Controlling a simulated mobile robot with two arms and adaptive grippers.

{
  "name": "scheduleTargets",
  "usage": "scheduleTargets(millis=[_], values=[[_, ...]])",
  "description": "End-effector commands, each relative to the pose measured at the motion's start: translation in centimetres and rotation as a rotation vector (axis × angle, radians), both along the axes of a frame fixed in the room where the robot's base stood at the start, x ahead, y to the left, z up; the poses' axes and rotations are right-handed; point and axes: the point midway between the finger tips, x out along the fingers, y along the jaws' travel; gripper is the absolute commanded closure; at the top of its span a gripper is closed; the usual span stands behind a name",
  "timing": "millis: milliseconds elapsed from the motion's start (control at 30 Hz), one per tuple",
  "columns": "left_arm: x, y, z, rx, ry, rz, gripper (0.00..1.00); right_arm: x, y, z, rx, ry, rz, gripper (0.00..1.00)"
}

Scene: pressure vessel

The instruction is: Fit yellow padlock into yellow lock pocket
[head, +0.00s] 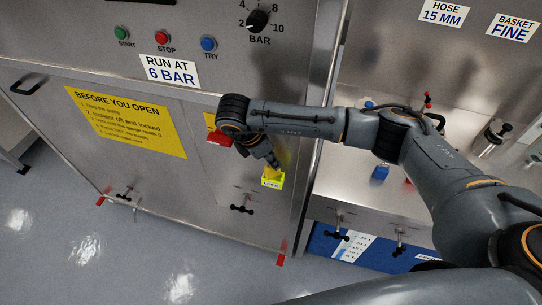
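The yellow lock pocket (272,179) is a small bright yellow holder with a printed label, on the steel cabinet front near its right edge. My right gripper (271,162) reaches down to its top from the upper left. A darker yellow patch (284,158) shows just behind and right of the fingertips, above the pocket. It may be the yellow padlock, but the fingers and small size hide its shape. I cannot tell whether the fingers are closed on it or whether it touches the pocket. My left gripper is not in view.
A red part (218,138) sits beside my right wrist. A black T-handle (241,209) juts out below the pocket. A yellow notice (126,121) is on the panel at left. A counter with a blue block (380,172) lies at right. The floor (120,245) is clear.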

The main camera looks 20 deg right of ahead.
Motion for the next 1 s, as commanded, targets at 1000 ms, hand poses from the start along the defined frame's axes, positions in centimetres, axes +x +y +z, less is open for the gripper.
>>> scheduleTargets(millis=[1000], values=[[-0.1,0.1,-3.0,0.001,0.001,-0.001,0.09,-1.1,4.4,11.3,-0.001,-0.001,0.001,0.72]])
